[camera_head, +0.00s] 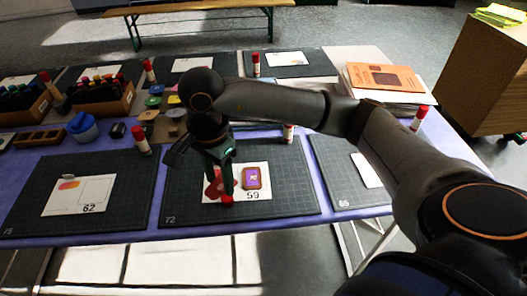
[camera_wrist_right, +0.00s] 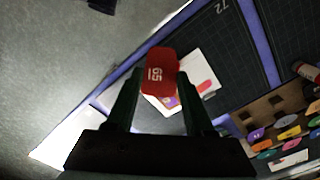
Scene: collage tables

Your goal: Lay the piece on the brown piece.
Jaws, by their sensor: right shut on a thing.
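My right gripper (camera_head: 224,192) points down over the white card (camera_head: 238,195) on the middle dark mat. Its fingers are shut on a red piece marked 65, which shows between the fingertips in the right wrist view (camera_wrist_right: 160,72). The brown piece (camera_head: 252,178), with a purple middle, lies on the right half of the card, just right of the gripper. In the wrist view it is mostly hidden behind the held piece. A reddish shape shows on the card in that view (camera_wrist_right: 204,86). The gap between held piece and card is unclear. My left gripper is not in view.
The dark mat (camera_head: 290,200) carries the card. A red-capped glue stick (camera_head: 141,140) stands left of my arm, and another (camera_head: 288,133) behind the card. Small coloured pieces lie behind the gripper. A left mat holds another card (camera_head: 78,195). Books (camera_head: 385,80) are stacked at back right.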

